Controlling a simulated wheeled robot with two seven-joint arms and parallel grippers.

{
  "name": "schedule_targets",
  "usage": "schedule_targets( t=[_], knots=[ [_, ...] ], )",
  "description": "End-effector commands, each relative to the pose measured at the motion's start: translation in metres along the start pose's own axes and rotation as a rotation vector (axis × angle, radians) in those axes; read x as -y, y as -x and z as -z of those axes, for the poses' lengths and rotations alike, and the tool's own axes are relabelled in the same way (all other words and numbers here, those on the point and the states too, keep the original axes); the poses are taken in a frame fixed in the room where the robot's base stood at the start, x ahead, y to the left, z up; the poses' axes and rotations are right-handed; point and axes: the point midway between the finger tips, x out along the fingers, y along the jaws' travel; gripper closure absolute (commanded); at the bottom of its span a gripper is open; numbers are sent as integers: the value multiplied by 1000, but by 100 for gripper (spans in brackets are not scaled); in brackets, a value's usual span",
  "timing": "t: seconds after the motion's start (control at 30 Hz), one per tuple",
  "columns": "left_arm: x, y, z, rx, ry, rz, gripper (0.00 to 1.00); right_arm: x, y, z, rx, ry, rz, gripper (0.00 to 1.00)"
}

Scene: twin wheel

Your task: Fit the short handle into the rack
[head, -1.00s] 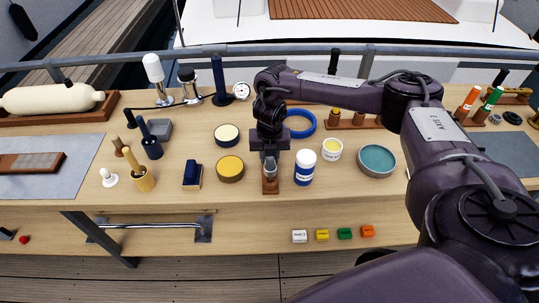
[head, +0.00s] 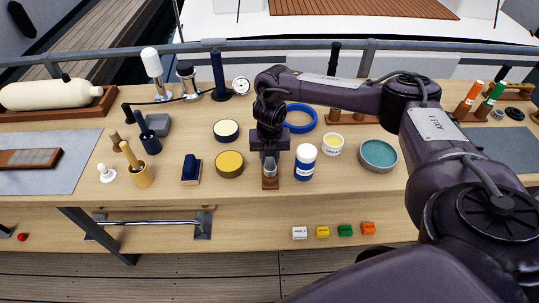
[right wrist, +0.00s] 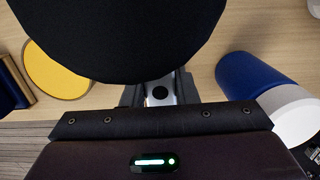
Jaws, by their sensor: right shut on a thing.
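My right gripper (head: 270,163) is pointed down over the front middle of the bench. Its jaws are shut on a silvery piece (head: 270,171), which also shows between the fingers in the right wrist view (right wrist: 160,92). A small brown wooden block (head: 270,184) shows directly under it; I cannot tell whether the two are joined or only touching. The gripper hides most of what it holds, so I cannot make out the short handle's shape. A low wooden rack (head: 352,118) with upright pieces stands behind my right forearm, partly hidden. My left gripper is not in view.
A blue-and-white bottle (head: 305,162) stands close right of the gripper; a yellow-topped tin (head: 229,164) is on its left. A teal tin (head: 377,156) and a blue ring (head: 300,118) are nearby. Small coloured blocks (head: 345,230) lie lower in front. A large black round shape fills the wrist view's top.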

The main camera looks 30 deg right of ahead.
Motion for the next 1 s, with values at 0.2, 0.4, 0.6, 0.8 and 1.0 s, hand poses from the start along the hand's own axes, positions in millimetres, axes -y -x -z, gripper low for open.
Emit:
schedule_targets(
  t=[0.2, 0.4, 0.6, 0.8, 1.0],
  knots=[
    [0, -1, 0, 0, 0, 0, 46, 0, -2, 0, 1, 0, -1, 59],
    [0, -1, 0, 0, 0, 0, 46, 0, -2, 0, 0, 0, -1, 48],
    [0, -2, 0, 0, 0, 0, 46, 0, 0, 0, 0, 0, -1, 48],
    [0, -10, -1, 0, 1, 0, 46, -1, 27, -1, 4, 1, -4, 48],
    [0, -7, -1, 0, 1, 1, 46, -1, 65, -2, 5, 2, -2, 48]
  ],
)
